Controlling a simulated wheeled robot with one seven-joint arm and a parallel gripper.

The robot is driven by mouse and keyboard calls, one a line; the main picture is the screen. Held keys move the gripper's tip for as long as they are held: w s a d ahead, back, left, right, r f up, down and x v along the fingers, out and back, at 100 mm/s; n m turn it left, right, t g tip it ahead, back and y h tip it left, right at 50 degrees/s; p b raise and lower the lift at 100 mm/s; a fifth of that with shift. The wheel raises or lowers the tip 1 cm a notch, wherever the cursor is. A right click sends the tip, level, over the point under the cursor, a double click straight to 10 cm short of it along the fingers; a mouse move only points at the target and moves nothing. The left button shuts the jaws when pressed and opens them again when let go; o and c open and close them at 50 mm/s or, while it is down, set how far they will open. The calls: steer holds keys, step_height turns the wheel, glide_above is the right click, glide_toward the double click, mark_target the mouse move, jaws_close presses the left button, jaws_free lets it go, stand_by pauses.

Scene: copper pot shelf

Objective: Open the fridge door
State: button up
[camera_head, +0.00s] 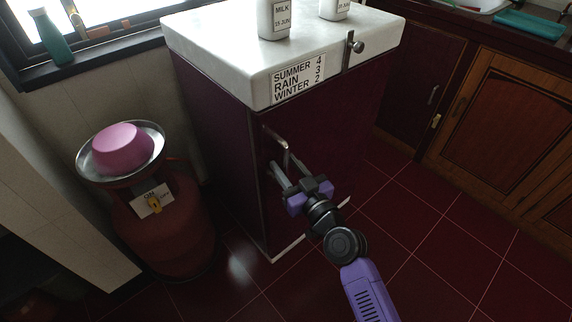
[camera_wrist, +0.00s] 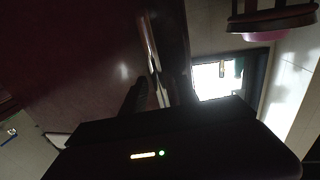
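The fridge (camera_head: 215,130) is a dark red cabinet with a thick white top. Its door (camera_head: 340,120) is the dark red front and looks shut, flush with the body. A metal bar handle (camera_head: 276,136) sits near the door's upper left edge. It also shows in the wrist view (camera_wrist: 149,42) as a pale bar. My gripper (camera_head: 278,166) is at the lower part of the handle, its fingers pointing at the door. The fingers overlap the handle, so whether they touch or grip it is unclear. The wrist view is dark around the fingertips.
A red gas cylinder (camera_head: 165,230) stands left of the fridge, with a metal dish and pink bowl (camera_head: 122,148) on top. White bottles (camera_head: 273,20) stand on the fridge. Wooden cabinets (camera_head: 500,115) are at right. The tiled floor (camera_head: 430,235) before the door is clear apart from my arm.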

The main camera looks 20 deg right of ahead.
jaws_close()
stand_by(1.5)
